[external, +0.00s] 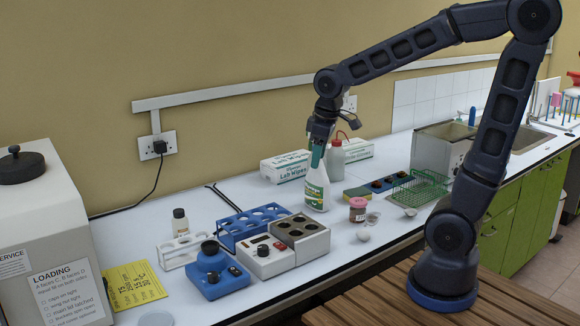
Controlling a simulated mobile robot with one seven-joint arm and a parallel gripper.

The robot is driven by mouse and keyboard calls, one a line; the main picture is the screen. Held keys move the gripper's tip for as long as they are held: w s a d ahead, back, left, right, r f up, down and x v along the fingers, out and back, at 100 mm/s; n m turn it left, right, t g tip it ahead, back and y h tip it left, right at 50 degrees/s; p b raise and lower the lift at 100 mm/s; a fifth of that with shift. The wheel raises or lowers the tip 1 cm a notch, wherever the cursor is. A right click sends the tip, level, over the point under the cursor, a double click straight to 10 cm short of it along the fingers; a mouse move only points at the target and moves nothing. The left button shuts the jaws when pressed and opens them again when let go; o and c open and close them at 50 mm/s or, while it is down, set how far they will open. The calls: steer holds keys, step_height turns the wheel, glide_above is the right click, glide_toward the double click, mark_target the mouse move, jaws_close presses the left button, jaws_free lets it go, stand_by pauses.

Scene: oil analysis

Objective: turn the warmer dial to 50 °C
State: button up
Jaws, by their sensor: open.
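The warmer (287,252) is a white and grey block with several dark wells in its top, standing on the white bench. Its front panel has a small red display and a dark round dial (263,251). The dial's markings and setting are too small to read. My gripper (319,143) hangs pointing down, well above and to the right of the warmer, apart from the dial. In the picture it overlaps the top of a spray bottle (317,190); whether it touches the bottle cannot be told. The gripper is open.
A blue mixer (217,275) with a black top stands just left of the warmer. A blue rack (250,225) is behind it. A brown jar (357,210) and small dishes lie to the right. A green wire rack (419,189) stands farther right. Bench front is clear.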

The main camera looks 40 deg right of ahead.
steer(key=w+a+f+n+g, duration=0.1)
steer(key=a+f+n, duration=0.15)
steer(key=a, duration=0.25)
steer(key=a+f+n, duration=0.1)
steer(key=a+f, duration=0.2)
steer(key=a, duration=0.3)
steer(key=n+g, duration=0.1)
steer(key=n, duration=0.2)
glide_above(263, 247)
step_height(263, 247, down, 5)
steer(key=shift+h, duration=0.3)
step_height(263, 247, down, 11)
steer(key=shift+r, duration=0.1)
steer(key=shift+m, duration=0.25)
steer(key=c, duration=1)
